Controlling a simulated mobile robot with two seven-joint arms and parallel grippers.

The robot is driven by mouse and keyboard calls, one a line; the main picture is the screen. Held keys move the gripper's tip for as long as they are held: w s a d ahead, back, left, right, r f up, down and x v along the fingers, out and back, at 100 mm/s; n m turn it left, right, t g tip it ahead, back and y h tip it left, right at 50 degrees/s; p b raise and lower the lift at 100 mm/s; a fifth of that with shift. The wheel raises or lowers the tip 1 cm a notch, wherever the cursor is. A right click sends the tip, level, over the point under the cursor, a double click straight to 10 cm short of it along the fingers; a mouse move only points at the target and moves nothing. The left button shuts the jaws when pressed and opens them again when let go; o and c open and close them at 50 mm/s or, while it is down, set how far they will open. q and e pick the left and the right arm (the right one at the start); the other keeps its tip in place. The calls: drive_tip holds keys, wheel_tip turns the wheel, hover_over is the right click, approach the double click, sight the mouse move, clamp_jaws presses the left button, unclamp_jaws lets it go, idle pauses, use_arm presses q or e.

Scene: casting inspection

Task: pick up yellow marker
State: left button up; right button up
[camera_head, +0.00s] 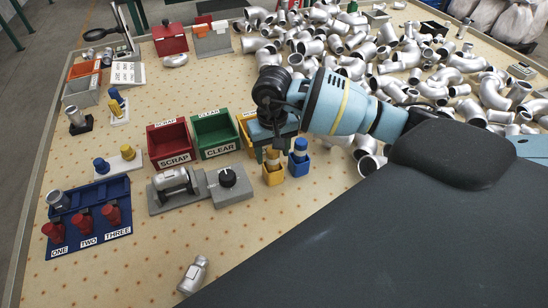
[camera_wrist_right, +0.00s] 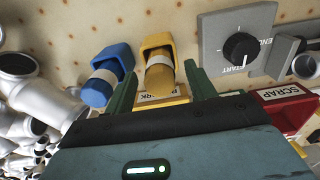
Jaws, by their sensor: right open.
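The yellow marker (camera_wrist_right: 160,80), with a paler band, stands in a small yellow holder (camera_wrist_right: 157,42); in the head view the holder (camera_head: 273,177) shows just below my right gripper. My right gripper (camera_head: 270,148) is open above it. In the right wrist view its two green fingers (camera_wrist_right: 161,72) lie on either side of the marker, with a gap on both sides. In the head view the gripper partly hides the marker (camera_head: 272,156). My left gripper is in neither view.
A blue marker (camera_head: 300,148) in a blue holder (camera_head: 299,168) stands close beside the yellow one. A grey dial box (camera_head: 230,187), a red SCRAP bin (camera_head: 171,145) and a green CLEAR bin (camera_head: 215,133) are to the left. Many metal pipe castings (camera_head: 365,65) cover the right.

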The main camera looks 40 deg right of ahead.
drive_tip(key=shift+f, duration=0.85)
drive_tip(key=c, duration=1)
drive_tip(key=shift+c, duration=0.2)
wheel_tip(320, 180, up, 10)
drive_tip(key=shift+r, duration=0.1)
drive_tip(key=o, duration=0.3)
clamp_jaws()
